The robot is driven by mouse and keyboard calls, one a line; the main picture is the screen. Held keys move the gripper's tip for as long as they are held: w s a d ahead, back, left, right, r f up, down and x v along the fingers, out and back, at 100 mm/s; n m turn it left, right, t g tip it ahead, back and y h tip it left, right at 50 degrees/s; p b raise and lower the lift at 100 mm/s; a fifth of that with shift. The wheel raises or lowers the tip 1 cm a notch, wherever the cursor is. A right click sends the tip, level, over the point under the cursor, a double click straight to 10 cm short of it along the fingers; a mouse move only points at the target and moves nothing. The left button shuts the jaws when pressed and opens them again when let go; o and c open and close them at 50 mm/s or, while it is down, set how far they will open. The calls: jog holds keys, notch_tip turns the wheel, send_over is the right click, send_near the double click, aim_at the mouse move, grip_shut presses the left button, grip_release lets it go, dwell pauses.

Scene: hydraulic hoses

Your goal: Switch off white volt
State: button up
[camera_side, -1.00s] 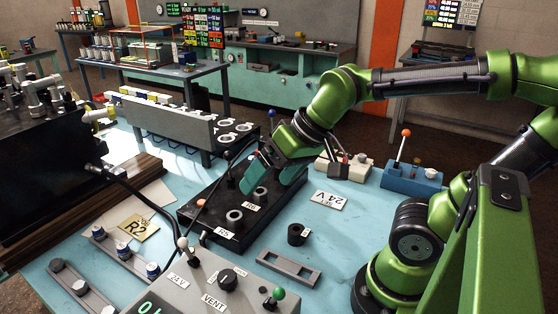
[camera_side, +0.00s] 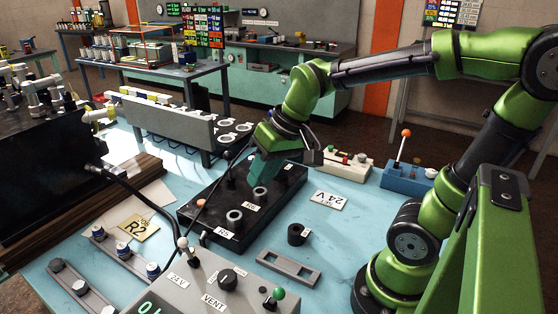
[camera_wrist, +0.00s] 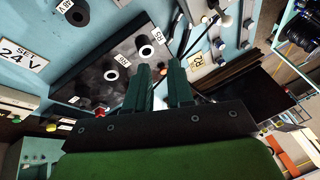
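A grey control box (camera_side: 225,290) at the front carries a lever with a white ball (camera_side: 182,243) beside a "24 V" label (camera_side: 178,280). It also has a black knob (camera_side: 227,279) by a "VENT" label and a green-ball lever (camera_side: 279,293). A white "24 V" card (camera_side: 328,200) lies on the table and shows in the wrist view (camera_wrist: 20,57). My gripper (camera_side: 263,180) hangs low over the black port block (camera_side: 205,222), behind and right of the white-ball lever. In the wrist view its two fingers (camera_wrist: 163,72) are apart and empty.
A white box with buttons (camera_side: 345,168) and a blue box with an orange-ball lever (camera_side: 405,177) stand to the right. A black hose (camera_side: 140,200) runs across the left. A black ring (camera_side: 297,234) and a slotted grey plate (camera_side: 288,268) lie on the blue table.

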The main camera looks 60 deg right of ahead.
jog(key=w+n+g, duration=0.1)
jog(key=w, duration=0.1)
jog(key=w+f+n+g, duration=0.1)
jog(key=w, duration=0.2)
jog(key=w+a+f+n+g+y, duration=0.1)
jog(key=w+n, duration=0.1)
jog(key=w, duration=0.1)
jog(key=shift+w+f, duration=0.15)
jog(key=shift+f, duration=0.05)
grip_shut()
jog(key=w+a+n+g+y, duration=0.2)
jog(key=w+n+g+y, duration=0.2)
jog(key=w+n, duration=0.5)
jog(key=n, duration=0.3)
jog(key=shift+a+n, duration=0.3)
jog(key=shift+a, duration=0.05)
